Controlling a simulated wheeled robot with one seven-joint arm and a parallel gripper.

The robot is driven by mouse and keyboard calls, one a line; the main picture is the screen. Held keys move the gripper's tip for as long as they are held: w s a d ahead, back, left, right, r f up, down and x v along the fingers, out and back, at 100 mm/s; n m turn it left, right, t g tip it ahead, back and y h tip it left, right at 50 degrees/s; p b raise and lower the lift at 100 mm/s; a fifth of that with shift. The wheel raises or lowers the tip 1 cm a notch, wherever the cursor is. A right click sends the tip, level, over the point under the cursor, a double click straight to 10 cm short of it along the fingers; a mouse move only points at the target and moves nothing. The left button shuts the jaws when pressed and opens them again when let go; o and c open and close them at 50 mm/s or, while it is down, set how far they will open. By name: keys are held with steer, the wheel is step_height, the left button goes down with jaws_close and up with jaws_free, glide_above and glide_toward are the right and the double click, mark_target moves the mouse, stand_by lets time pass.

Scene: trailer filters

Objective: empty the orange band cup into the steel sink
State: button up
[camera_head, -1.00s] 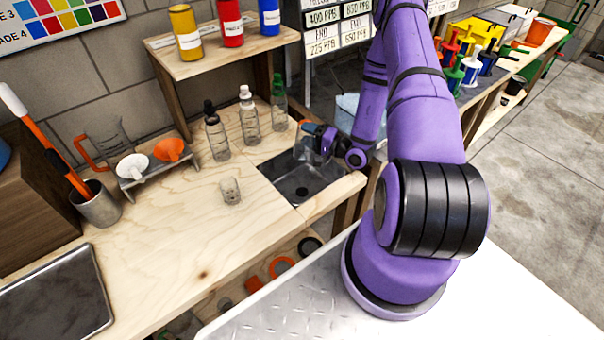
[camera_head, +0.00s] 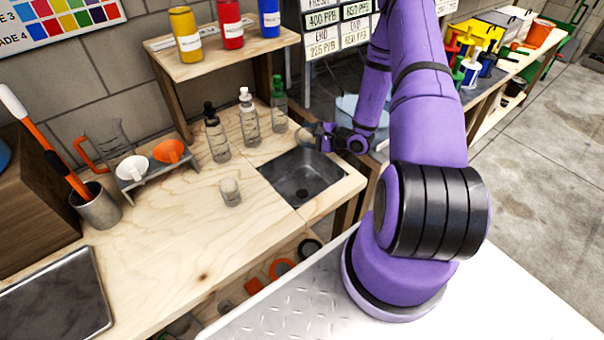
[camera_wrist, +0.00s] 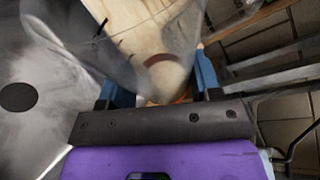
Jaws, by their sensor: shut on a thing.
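The steel sink (camera_head: 302,180) is set into the wooden counter in the head view. Its grey basin (camera_wrist: 45,125) and dark round drain fill the left of the wrist view. My gripper (camera_head: 322,132) is above the sink's far right edge. In the wrist view its blue fingers (camera_wrist: 162,88) are shut on a clear cup (camera_wrist: 135,40), which reaches over the basin side. A bit of orange shows between the fingers, low on the cup. The cup looks tilted, and I cannot tell whether liquid is in it. In the head view the cup is barely discernible.
A small clear cup (camera_head: 230,192) stands on the counter left of the sink. Several bottles (camera_head: 247,118) stand behind the sink. A rack with funnels (camera_head: 150,165) is farther left.

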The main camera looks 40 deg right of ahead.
steer(key=shift+s+a+r+m+g, duration=0.2)
steer(key=shift+r+m+g, duration=0.15)
steer(key=shift+m+g, duration=0.45)
steer(key=shift+w+d+r+m+y+b, duration=0.2)
steer(key=shift+m+y+b, duration=0.25)
steer(key=shift+m, duration=0.35)
steer(key=shift+w+d+r+m+g+y, duration=0.15)
steer(key=shift+r+m+g, duration=0.1)
steer(key=shift+r+m, duration=0.25)
steer(key=shift+w+r+m+g+y, duration=0.1)
steer(key=shift+r+m+g, duration=0.2)
steer(key=shift+r, duration=0.3)
steer(key=shift+w+d+r+m+g, duration=0.15)
steer(key=shift+r+m+g, duration=0.1)
steer(key=shift+m, duration=0.25)
steer(key=shift+f+m+g+y+b, duration=0.3)
steer(key=shift+m+y, duration=0.2)
steer(key=shift+m, duration=0.1)
steer(key=shift+r, duration=2.5)
